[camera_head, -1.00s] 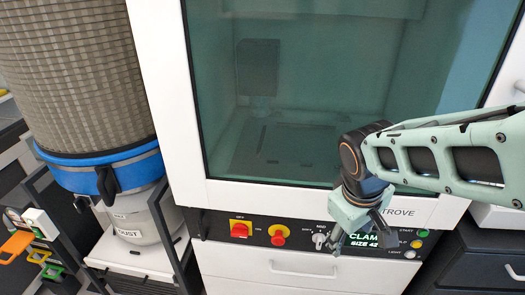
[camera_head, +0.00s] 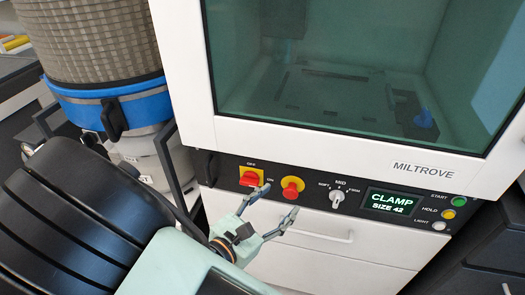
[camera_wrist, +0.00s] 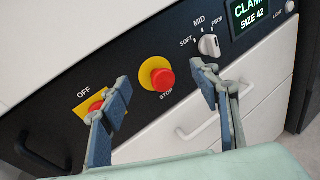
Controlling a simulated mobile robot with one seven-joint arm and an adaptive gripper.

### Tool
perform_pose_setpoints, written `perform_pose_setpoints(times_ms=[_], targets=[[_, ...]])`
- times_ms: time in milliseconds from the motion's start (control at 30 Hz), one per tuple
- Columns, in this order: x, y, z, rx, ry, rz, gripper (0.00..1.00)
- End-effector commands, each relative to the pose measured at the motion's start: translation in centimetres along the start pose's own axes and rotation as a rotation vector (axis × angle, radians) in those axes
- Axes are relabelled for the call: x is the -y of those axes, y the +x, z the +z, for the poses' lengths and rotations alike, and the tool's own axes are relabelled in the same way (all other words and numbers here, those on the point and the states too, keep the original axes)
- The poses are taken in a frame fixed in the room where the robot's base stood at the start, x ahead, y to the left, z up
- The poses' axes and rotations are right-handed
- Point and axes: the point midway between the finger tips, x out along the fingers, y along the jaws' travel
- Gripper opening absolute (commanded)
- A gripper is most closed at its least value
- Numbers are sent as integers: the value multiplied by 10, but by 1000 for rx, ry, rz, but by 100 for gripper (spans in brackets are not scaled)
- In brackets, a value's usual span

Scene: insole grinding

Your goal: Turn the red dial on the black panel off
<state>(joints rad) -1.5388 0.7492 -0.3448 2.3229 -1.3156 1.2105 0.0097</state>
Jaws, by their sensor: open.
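The red dial (camera_head: 250,178) sits on a yellow plate on the black panel (camera_head: 215,172), with OFF printed above it and ON to its right. In the wrist view the red dial (camera_wrist: 95,108) is at the left, partly hidden behind the left finger. My gripper (camera_head: 277,203) is open and empty, in front of and below the panel. In the wrist view its fingers (camera_wrist: 161,82) stand apart on either side of the red stop button (camera_wrist: 162,79). The gripper appears to the right of the dial. Whether a finger touches anything, I cannot tell.
Right of the stop button are a grey mode knob (camera_head: 338,196), a CLAMP SIZE 42 display (camera_head: 390,202) and lit buttons (camera_head: 459,202). A drawer handle (camera_head: 320,235) sticks out below. The glass door (camera_head: 350,70) is above. A dust collector (camera_head: 100,40) stands left.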

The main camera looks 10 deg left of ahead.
Motion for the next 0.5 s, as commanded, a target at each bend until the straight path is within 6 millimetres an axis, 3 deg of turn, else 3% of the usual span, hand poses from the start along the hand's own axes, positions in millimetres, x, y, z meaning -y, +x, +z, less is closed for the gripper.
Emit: perform_pose_setpoints(times_ms=[33,233,367,500], targets=[[-14,-16,-20,31,-56,97,56],[-51,-65,-57,106,-171,362,56],[-59,-77,-66,121,-194,424,56],[-64,-68,-65,122,-194,429,56]])
